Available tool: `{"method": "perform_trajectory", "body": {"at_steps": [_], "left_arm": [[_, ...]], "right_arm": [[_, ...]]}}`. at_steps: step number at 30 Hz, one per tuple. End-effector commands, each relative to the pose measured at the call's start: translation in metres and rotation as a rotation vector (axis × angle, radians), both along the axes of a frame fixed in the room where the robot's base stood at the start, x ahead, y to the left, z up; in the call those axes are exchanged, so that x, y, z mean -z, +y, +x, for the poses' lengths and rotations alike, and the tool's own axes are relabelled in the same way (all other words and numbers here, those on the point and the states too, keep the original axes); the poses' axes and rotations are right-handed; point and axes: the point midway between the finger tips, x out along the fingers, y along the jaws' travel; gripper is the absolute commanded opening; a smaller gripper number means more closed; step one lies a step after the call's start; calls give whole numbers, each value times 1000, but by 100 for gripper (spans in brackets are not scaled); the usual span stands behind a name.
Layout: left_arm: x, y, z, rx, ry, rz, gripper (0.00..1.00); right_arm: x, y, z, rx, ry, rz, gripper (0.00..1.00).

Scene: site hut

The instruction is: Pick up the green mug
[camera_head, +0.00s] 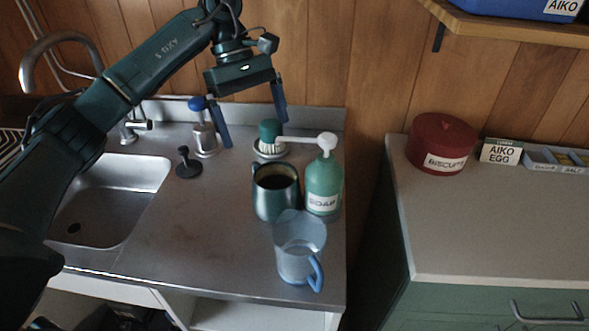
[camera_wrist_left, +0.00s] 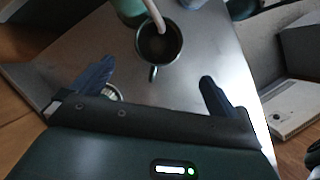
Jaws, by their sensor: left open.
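The green mug (camera_head: 275,203) is dark teal, with a dark inside, and stands upright on the steel counter left of the soap bottle. It also shows in the left wrist view (camera_wrist_left: 172,59), beyond the fingers, with its handle toward the gripper. My left gripper (camera_head: 255,133) is open and empty, above and behind the mug near the back wall. In the left wrist view its blue fingers (camera_wrist_left: 157,70) are spread, with the mug ahead of the gap and apart from them. My right gripper does not show.
A green soap bottle (camera_head: 323,185) with a white pump stands against the mug's right side. A clear blue jug (camera_head: 297,262) is in front. A brush (camera_head: 269,132), a blue-topped dispenser (camera_head: 204,138) and a black plunger-like item (camera_head: 187,166) stand behind. The sink (camera_head: 115,185) is left.

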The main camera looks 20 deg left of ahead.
Motion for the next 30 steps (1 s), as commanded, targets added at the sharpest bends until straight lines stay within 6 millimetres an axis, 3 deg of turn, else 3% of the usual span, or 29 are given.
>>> {"method": "perform_trajectory", "body": {"at_steps": [4,12,23,30], "left_arm": [[7,-2,-2,1,2,1,100],[53,-19,-12,2,4,0,100],[84,-30,-18,0,3,-1,100],[116,-40,-26,0,3,-2,100]], "right_arm": [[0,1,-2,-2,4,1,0],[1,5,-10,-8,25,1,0],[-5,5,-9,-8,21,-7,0],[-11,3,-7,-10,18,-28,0]]}}
